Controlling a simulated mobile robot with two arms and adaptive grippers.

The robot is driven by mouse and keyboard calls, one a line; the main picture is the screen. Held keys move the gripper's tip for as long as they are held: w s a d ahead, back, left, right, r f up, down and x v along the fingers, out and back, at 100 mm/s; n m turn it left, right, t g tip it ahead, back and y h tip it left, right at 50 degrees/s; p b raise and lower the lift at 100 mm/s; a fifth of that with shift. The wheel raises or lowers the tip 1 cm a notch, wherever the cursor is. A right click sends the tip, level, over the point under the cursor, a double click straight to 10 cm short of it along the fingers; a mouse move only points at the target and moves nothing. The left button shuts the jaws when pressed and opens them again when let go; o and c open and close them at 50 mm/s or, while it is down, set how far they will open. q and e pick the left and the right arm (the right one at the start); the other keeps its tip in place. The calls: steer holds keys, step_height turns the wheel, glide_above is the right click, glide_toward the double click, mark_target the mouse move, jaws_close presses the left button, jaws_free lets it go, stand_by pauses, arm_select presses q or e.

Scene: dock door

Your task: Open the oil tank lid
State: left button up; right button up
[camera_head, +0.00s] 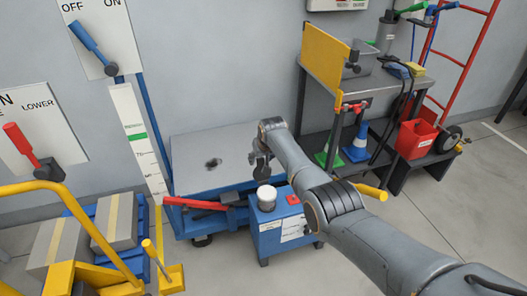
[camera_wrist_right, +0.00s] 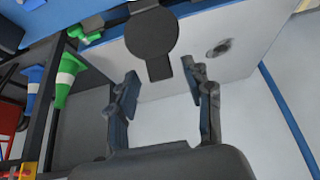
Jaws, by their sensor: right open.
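The small blue oil tank (camera_head: 283,232) stands on the floor in front of the lift table, with a white round filler neck (camera_head: 267,194) on top. A dark round lid with a straight tab (camera_wrist_right: 152,35) shows in the right wrist view; it seems raised above the neck, small and dark in the head view (camera_head: 262,174). My right gripper (camera_wrist_right: 160,88) is open. Its fingers stand apart on either side of the tab's end, with nothing clearly held. In the head view my right gripper (camera_head: 258,160) is above the neck. My left gripper is out of view.
A lift table (camera_head: 195,150) with a dark spot on its top stands behind the tank. A red lever (camera_head: 196,203) lies left of the tank. A workbench (camera_head: 345,100) with green and blue cones stands right. Wall levers and a yellow-railed cart are left.

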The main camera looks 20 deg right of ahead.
steer(key=v, duration=1.1)
steer(key=shift+r, duration=0.35)
steer(key=shift+s, duration=0.1)
steer(key=shift+c, duration=0.4)
